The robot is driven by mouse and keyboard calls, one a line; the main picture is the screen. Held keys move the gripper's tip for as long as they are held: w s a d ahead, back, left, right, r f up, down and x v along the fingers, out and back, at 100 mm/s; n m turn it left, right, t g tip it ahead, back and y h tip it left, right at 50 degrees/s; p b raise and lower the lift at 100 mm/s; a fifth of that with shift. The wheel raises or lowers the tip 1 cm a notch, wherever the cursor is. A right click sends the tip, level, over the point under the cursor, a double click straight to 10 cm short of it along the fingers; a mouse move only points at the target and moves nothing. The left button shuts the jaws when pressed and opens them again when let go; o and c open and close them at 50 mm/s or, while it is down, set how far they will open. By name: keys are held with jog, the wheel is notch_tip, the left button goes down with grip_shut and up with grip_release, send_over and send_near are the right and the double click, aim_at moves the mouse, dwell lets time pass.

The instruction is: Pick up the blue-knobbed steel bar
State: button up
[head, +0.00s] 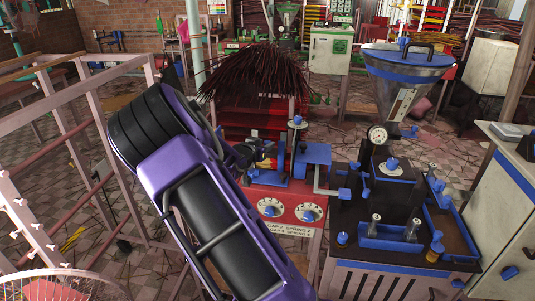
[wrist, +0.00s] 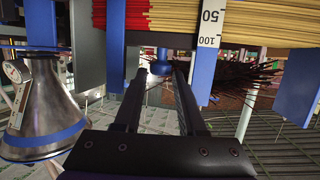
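In the wrist view my gripper (wrist: 163,72) shows two dark fingers, spread apart. A blue knob (wrist: 160,69) with a short steel-coloured stem above it appears in the gap between the fingertips; it may be the end of the blue-knobbed steel bar. I see no finger clearly touching it, and cannot judge its depth. No blue-knobbed bar is clear there.
The hopper (head: 404,72) stands above the dark extruder table at right; it also shows in the wrist view (wrist: 44,100). A pressure gauge (head: 377,134) rises nearby. Pink metal frames stand at left. In the wrist view, yellow sticks (wrist: 265,20) and a numbered scale (wrist: 207,40) lie beyond the fingers.

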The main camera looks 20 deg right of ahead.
aim_at(268, 141)
jog(key=shift+x, duration=3.15)
grip_shut()
jog(key=shift+r, duration=0.1)
